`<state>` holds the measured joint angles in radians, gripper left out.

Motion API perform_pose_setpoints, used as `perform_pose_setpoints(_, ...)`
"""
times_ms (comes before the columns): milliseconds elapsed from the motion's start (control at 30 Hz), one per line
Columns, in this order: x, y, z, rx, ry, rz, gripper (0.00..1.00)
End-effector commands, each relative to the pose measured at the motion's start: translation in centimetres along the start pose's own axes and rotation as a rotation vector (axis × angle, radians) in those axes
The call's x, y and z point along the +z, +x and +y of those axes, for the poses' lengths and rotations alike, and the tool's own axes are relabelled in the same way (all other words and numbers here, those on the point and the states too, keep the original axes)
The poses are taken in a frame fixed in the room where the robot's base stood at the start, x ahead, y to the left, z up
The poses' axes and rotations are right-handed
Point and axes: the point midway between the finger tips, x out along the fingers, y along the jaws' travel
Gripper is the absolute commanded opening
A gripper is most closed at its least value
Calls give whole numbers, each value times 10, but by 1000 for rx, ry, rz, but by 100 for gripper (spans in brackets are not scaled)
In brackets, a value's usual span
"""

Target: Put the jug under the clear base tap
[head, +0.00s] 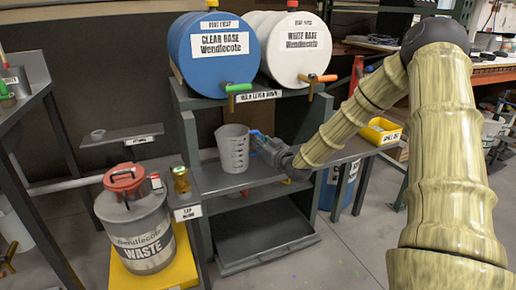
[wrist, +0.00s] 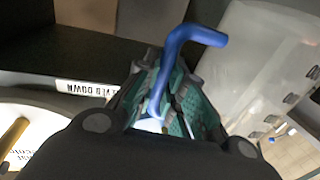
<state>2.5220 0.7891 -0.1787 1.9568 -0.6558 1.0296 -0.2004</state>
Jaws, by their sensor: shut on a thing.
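The jug (head: 233,150) is grey, translucent and marked with a scale. It is upright over the rack's middle shelf (head: 212,182), below the clear base tap (head: 231,96), which has a green lever. I cannot tell whether its bottom touches the shelf. The tap sticks out from the blue clear base drum (head: 190,72). My gripper (head: 262,144) comes in from the right and is shut on the jug's blue handle. In the wrist view the handle (wrist: 190,36) lies between my gripper's fingers (wrist: 160,100), with the jug's wall (wrist: 262,60) at the right.
A white base drum (head: 290,62) with an orange-levered tap (head: 311,84) stands beside the blue one. A waste bin (head: 140,225) with a red lid stands on a yellow platform at left. A yellow bin (head: 380,131) sits at right. The lower tray (head: 262,232) looks empty.

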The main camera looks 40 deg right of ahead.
Motion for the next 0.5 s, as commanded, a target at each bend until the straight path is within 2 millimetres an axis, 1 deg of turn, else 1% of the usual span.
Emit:
perform_pose_setpoints(33, 10, 0, 0, 0, 1, 0, 0)
perform_pose_setpoints(100, 14, 0, 0, 0, 1, 1, 0)
perform_pose_setpoints(333, 13, 0, -1, -1, 0, 1, 0)
perform_pose_setpoints(467, 16, 0, 0, 0, 0, 1, 0)
perform_pose_setpoints(500, 16, 0, 0, 0, 0, 1, 13)
